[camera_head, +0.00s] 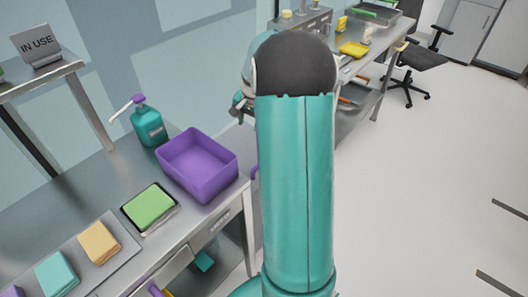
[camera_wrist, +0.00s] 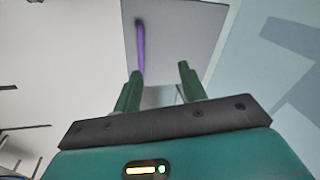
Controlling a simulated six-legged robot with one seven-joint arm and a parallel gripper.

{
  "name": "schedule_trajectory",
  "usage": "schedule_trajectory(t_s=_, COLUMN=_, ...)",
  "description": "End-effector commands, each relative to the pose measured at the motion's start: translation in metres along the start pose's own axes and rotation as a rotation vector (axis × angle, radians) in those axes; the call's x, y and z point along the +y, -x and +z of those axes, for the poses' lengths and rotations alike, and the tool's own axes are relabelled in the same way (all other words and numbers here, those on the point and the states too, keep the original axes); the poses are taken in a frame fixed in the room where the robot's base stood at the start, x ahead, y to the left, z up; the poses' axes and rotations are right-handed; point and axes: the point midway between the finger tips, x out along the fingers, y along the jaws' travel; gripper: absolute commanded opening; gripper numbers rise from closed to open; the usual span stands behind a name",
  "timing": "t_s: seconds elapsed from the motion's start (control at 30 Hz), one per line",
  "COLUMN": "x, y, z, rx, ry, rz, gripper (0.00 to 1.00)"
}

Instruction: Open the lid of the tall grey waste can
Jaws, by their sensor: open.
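In the wrist view, a flat grey panel (camera_wrist: 185,30) with a purple bar (camera_wrist: 141,45) fills the upper middle; it looks like part of the tall grey waste can. My gripper (camera_wrist: 160,71) is open, its two green fingers apart and pointing at the panel. The purple bar's lower end shows near the left fingertip, and nothing is seen held between the fingers. I cannot tell the remaining distance or whether they touch. In the head view, my arm hides most of the can area; only a small purple edge (camera_head: 254,172) shows beside the arm.
A steel bench on the left holds a purple bin (camera_head: 200,165), a teal pump bottle (camera_head: 147,122), a green pad (camera_head: 149,206) and folded cloths. A second bench with a yellow tray (camera_head: 354,49) and a black chair (camera_head: 412,60) stand farther back. The floor at right is clear.

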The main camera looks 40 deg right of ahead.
Motion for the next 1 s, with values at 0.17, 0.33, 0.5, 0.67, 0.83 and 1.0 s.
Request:
schedule_trajectory(t_s=0.17, x=0.049, y=-0.066, z=-0.051, rx=-0.036, ry=-0.196, rz=0.011, gripper=0.41)
schedule_trajectory(t_s=0.33, x=0.074, y=-0.098, z=-0.073, rx=-0.048, ry=-0.292, rz=0.012, gripper=0.41)
schedule_trajectory(t_s=0.5, x=0.078, y=-0.112, z=-0.078, rx=-0.051, ry=-0.309, rz=0.013, gripper=0.41)
schedule_trajectory(t_s=0.67, x=0.078, y=-0.136, z=-0.077, rx=-0.052, ry=-0.308, rz=0.014, gripper=0.41)
schedule_trajectory(t_s=0.83, x=0.077, y=-0.17, z=-0.076, rx=-0.052, ry=-0.306, rz=0.013, gripper=0.41)
schedule_trajectory(t_s=1.0, x=0.077, y=-0.203, z=-0.074, rx=-0.052, ry=-0.306, rz=0.013, gripper=0.41)
